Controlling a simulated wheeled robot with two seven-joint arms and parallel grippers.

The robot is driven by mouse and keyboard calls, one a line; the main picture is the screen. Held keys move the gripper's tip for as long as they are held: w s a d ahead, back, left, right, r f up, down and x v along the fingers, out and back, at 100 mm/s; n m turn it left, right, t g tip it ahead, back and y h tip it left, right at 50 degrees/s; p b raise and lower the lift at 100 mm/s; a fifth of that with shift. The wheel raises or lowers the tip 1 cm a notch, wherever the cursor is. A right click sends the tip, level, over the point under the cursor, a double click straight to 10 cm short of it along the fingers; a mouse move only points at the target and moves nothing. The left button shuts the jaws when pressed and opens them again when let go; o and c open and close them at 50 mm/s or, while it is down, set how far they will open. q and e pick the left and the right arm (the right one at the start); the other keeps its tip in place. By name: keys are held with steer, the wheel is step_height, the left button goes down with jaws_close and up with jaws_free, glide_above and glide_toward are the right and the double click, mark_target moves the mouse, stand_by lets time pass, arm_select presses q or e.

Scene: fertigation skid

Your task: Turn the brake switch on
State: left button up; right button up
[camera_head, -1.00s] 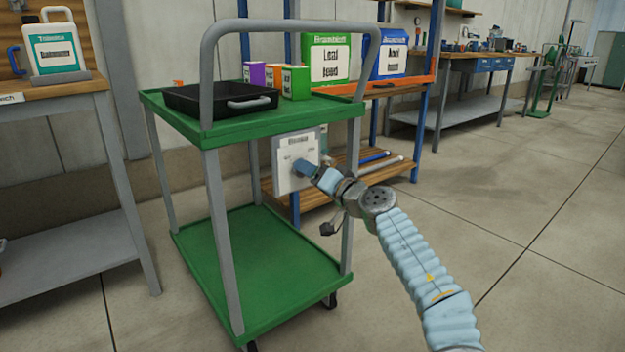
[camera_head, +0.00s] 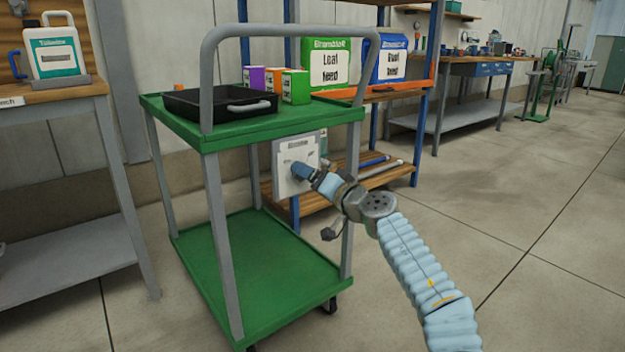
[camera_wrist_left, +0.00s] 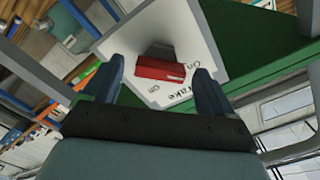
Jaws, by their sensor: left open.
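The brake switch panel (camera_head: 284,186) is a pale plate fixed under the top of the green cart, near its right side. In the left wrist view the panel (camera_wrist_left: 213,57) carries a red switch piece (camera_wrist_left: 160,70) beside a dark grey part, with printed labels including "On" and a partly hidden "Brake". My left gripper (camera_head: 303,172) is at the panel and hides the switch in the head view. In the wrist view its dark blue fingers (camera_wrist_left: 160,75) are open, one on either side of the red piece, with nothing held. I cannot tell whether they touch it.
The green cart (camera_head: 260,265) has a grey push handle (camera_head: 208,90) and holds a black tray (camera_head: 190,103) and small boxes (camera_head: 295,88). A grey bench (camera_head: 55,200) stands at the left. A shelf (camera_head: 375,174) is behind the cart. Floor at the right is clear.

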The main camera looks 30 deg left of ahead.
arm_select(q)
steer(key=p+v, duration=0.1)
steer(key=v, duration=1.2)
steer(key=shift+d, duration=0.35)
steer(key=shift+s+f, duration=0.1)
steer(key=shift+s, duration=0.05)
